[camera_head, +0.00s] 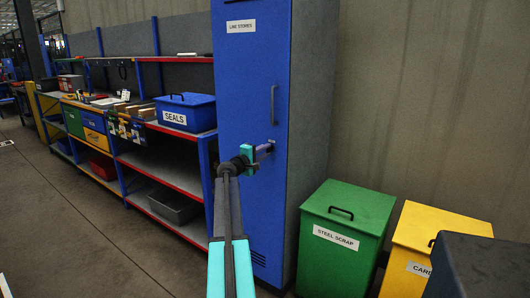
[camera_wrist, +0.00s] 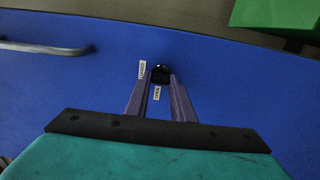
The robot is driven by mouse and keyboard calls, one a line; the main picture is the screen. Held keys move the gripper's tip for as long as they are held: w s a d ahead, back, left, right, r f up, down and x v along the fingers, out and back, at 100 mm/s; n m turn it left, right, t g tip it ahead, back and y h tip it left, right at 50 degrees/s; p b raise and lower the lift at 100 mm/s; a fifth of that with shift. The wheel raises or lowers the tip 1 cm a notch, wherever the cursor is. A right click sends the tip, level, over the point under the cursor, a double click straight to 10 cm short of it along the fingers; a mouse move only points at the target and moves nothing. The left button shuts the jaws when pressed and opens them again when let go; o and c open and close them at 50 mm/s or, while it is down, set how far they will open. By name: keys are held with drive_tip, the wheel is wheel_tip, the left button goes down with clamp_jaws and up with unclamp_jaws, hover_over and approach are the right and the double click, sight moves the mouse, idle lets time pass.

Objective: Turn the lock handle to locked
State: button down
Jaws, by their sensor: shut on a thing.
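The blue cabinet (camera_head: 250,70) labelled LINE STORES has its door facing me, and the door looks closed. The lock handle (camera_wrist: 160,67) is a small dark piece on the door, seen at the fingertips in the wrist view. My gripper (camera_head: 266,149) reaches the door there, and its purple fingers (camera_wrist: 159,82) are shut on the handle from both sides. The fingers hide part of the handle, so its exact angle is hard to tell. Two small white labels sit by it, one left (camera_wrist: 142,69) and one below (camera_wrist: 157,93); their print is barely legible.
A grey pull bar (camera_head: 273,104) is on the door above the lock. A green STEEL SCRAP bin (camera_head: 340,253) and a yellow bin (camera_head: 410,262) stand right of the cabinet. Shelving with a blue SEALS box (camera_head: 188,114) stands left. The floor at left is clear.

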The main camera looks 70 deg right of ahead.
drive_tip(key=shift+w, duration=0.1)
idle(0.3)
drive_tip(key=c, duration=1.5)
unclamp_jaws()
drive_tip(key=b+v, duration=0.1)
drive_tip(key=v, duration=1.2)
drive_tip(key=shift+w+a, duration=0.1)
drive_tip(key=shift+a, duration=0.3)
